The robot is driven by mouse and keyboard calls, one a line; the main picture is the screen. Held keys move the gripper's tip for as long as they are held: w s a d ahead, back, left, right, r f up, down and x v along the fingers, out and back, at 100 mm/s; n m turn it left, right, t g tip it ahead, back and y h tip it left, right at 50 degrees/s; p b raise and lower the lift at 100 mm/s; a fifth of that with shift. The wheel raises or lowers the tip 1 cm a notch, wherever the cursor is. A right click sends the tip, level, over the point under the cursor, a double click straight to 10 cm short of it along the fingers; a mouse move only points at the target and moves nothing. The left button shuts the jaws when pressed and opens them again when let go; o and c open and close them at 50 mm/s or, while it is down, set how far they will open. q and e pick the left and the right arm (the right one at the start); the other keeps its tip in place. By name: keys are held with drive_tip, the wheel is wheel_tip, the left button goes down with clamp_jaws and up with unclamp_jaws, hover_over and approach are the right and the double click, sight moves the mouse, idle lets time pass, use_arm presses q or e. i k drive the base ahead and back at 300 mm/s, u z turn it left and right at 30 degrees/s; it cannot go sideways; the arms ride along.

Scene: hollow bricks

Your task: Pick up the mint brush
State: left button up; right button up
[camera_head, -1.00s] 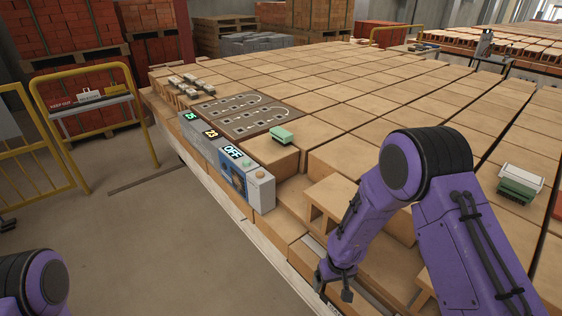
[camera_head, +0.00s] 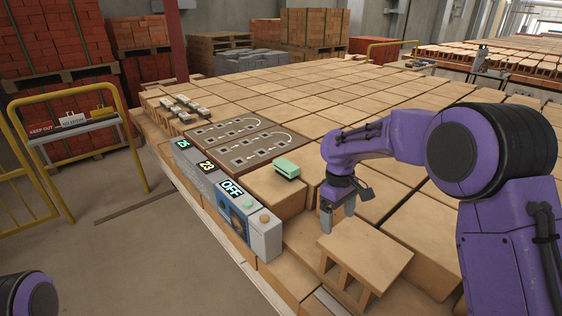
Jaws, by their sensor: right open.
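The mint brush (camera_head: 287,168) is a small mint-green block with a darker lower part. It lies on top of a tan brick near the front edge of the brick field, beside the dark track board. My right gripper (camera_head: 338,217) is open and empty, pointing down to the right of the brush and nearer to me, apart from it. Of my left arm only a purple link shows at the bottom left; its gripper is out of view.
A hollow brick (camera_head: 367,246) sits raised below my right gripper. Several small grey pieces (camera_head: 188,107) lie at the far left.

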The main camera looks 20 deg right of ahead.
sight(287, 170)
drive_tip(key=i, duration=1.45)
